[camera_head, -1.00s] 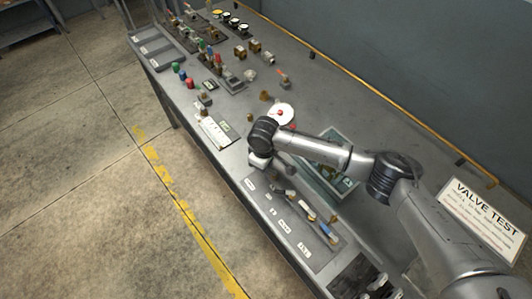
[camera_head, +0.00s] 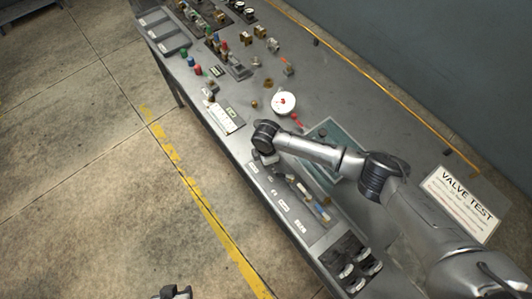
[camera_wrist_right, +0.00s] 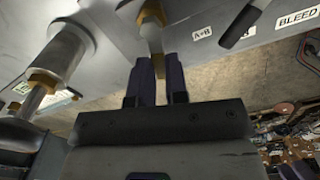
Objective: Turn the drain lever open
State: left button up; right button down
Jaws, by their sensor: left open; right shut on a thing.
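A grey valve panel (camera_head: 312,229) with a row of small levers and white labels lies along the near edge of the bench. My right gripper (camera_wrist_right: 154,85) has its dark fingers on both sides of a slim pale lever (camera_wrist_right: 158,65) under a brass fitting (camera_wrist_right: 151,18), close to an "A+B" label. The drain label is not readable, so I cannot tell from the print which lever this is. In the head view my right wrist hides that end of the panel. My left gripper (camera_head: 172,293) is open and empty at the bottom edge, over the floor.

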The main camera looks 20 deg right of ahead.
jog(key=shift+s+n+p, duration=0.25)
jog(key=shift+n+p, duration=0.05)
jog(key=shift+n, duration=0.45)
jog(key=shift+s+n+p, duration=0.25)
jog(key=shift+n+p, duration=0.05)
jog(key=shift+n, duration=0.45)
jog(key=c, duration=1.1)
grip_release()
jog(key=shift+r, duration=0.1)
